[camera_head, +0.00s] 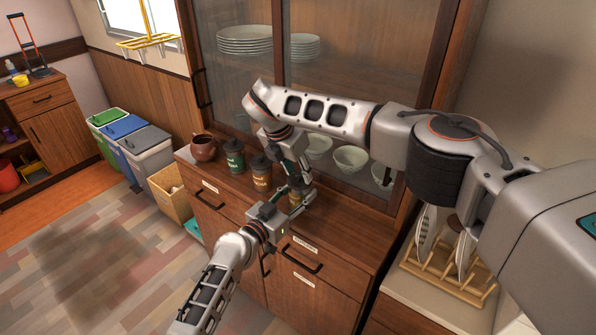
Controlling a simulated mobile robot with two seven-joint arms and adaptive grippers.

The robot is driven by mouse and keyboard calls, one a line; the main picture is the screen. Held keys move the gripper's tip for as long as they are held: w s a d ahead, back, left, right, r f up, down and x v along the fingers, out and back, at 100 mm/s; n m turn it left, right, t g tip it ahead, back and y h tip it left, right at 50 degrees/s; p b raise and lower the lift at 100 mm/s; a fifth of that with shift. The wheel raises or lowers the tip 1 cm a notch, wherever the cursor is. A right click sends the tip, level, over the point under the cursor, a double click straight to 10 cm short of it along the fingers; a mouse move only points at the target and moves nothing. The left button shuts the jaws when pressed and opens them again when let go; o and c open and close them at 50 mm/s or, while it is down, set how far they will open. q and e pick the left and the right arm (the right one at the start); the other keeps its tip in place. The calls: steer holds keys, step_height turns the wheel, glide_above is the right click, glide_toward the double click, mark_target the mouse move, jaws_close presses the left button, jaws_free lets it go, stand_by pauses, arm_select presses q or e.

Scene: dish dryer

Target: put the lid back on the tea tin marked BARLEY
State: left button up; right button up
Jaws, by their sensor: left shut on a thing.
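A green tin (234,157) and a brown-orange tin (261,173) stand on the wooden counter, each with a dark top. A yellowish tin (296,198) is to their right, mostly hidden by my grippers. Its label cannot be read. My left gripper (299,203) comes from the lower left and is shut around the yellowish tin. My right gripper (298,183) points down just above that tin. Its fingertips overlap the tin's top, so I cannot tell whether it holds a lid. I cannot make out BARLEY on any tin.
A brown teapot (203,148) stands at the counter's left end. A glass cabinet (340,100) with plates and bowls rises behind. A wooden dish rack (450,272) with plates is at the right. The counter (345,235) is clear right of the grippers.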

steer(key=v, duration=1.1)
steer(key=shift+r, duration=0.35)
steer(key=shift+s, duration=0.1)
arm_select(q)
steer(key=o, duration=1.7)
steer(key=shift+c, duration=0.2)
steer(key=shift+s+a+f, duration=0.1)
steer(key=shift+s+a, duration=0.35)
steer(key=shift+s, duration=0.05)
steer(key=v, duration=1)
steer(key=shift+s+a, duration=0.15)
steer(key=shift+s, duration=0.2)
arm_select(e)
steer(key=shift+f, duration=0.1)
